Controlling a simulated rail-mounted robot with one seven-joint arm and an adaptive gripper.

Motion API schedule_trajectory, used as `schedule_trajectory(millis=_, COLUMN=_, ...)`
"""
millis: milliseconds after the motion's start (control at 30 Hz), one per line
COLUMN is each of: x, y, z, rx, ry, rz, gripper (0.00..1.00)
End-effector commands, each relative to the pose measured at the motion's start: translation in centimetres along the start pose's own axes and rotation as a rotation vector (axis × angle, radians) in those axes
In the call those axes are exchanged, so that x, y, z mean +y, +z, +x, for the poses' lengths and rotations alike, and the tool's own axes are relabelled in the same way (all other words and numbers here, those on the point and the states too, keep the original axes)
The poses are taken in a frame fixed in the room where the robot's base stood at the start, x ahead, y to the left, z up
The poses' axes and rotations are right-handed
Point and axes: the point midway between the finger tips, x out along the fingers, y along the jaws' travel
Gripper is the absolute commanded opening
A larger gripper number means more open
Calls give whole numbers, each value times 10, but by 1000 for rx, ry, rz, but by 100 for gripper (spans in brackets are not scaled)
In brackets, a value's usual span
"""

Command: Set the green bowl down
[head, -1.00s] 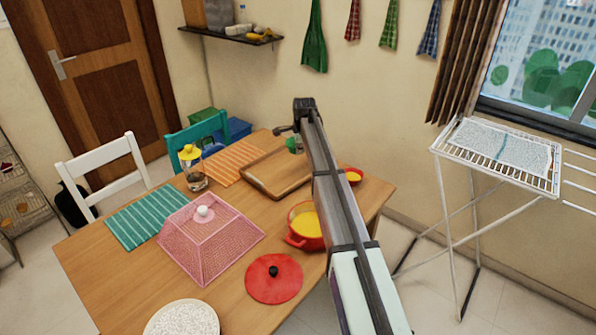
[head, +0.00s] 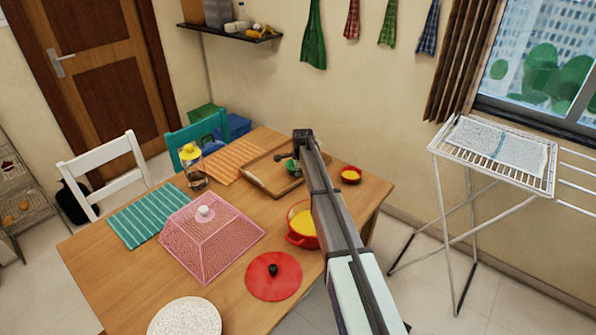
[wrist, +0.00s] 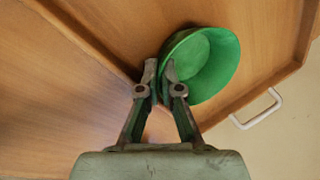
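The green bowl (head: 290,168) shows over the right part of the wooden tray (head: 252,187) on the table, partly hidden by my arm. In the wrist view the green bowl (wrist: 213,62) appears tilted, with its inside facing the camera. My gripper (wrist: 162,72) is shut on the bowl's near rim, one finger inside and one outside. In the head view my gripper (head: 287,157) is small at the end of the arm. The tray (wrist: 285,77) lies behind the bowl in the wrist view; I cannot tell whether the bowl touches it.
A red pot with yellow content (head: 303,222), a small red bowl (head: 351,175) and a red lid (head: 273,277) are nearby. A pink mesh cover (head: 205,240), a yellow-topped jar (head: 194,170) and a speckled plate (head: 185,317) stand left. A drying rack (head: 490,160) is at right.

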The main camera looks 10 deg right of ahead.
Motion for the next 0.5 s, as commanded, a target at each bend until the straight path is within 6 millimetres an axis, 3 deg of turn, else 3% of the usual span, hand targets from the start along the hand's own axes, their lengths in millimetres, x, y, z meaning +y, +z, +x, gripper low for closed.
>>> schedule_trajectory(millis=267, x=1, y=0, z=3, rx=0, ry=0, rz=0, gripper=0)
schedule_trajectory(millis=300, x=1, y=0, z=2, rx=0, ry=0, rz=0, gripper=17)
schedule_trajectory(millis=500, x=0, y=0, z=2, rx=0, ry=0, rz=0, gripper=17)
